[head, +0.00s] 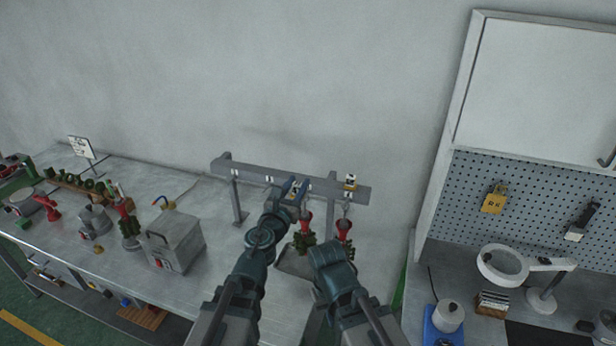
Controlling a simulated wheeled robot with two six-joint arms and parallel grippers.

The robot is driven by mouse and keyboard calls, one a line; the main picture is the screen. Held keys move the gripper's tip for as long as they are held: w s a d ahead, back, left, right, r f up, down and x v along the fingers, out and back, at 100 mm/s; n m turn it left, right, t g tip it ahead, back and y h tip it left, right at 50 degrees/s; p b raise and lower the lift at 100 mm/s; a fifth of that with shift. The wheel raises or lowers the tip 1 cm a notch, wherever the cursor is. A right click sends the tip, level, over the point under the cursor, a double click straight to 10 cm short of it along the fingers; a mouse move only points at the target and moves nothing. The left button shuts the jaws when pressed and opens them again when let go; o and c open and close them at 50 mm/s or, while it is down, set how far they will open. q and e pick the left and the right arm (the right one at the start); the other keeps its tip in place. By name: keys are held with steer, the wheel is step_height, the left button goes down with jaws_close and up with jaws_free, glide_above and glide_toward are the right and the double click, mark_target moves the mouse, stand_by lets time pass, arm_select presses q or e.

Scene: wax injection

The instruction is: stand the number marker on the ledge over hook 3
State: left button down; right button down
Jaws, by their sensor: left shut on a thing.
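The ledge (245,166) is a grey bar on posts at the back of the bench, with small pale labels along its front. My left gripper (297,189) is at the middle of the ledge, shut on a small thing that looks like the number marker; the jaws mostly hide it. I cannot tell whether it touches the ledge. Hook 3 is too small or hidden to make out. My right arm shows at lower centre, but its fingertips do not.
Red and green wax trees (343,230) hang under the ledge's right half, beside my arms. A grey box (176,243) and several tools stand on the bench to the left. A pegboard (540,205) and a ring lamp (502,264) are at right.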

arm_select(q)
steer(key=x, duration=0.4)
steer(key=a+f+x, duration=0.1)
steer(key=x, duration=0.4)
steer(key=b+x, duration=0.1)
steer(key=x, duration=0.4)
steer(key=shift+w+a+f, duration=0.15)
steer(key=shift+f, duration=0.05)
steer(key=shift+w, duration=0.1)
steer(key=shift+w, duration=0.35)
step_height(320, 180, down, 4)
steer(key=b, duration=0.3)
steer(key=shift+w+r+b, duration=0.15)
steer(key=shift+w+b, duration=0.05)
steer(key=shift+b, duration=0.2)
steer(key=shift+f, duration=0.2)
steer(key=c, duration=0.5)
jaws_free()
steer(key=shift+c, duration=0.2)
steer(key=shift+r, duration=0.1)
steer(key=shift+r, duration=0.1)
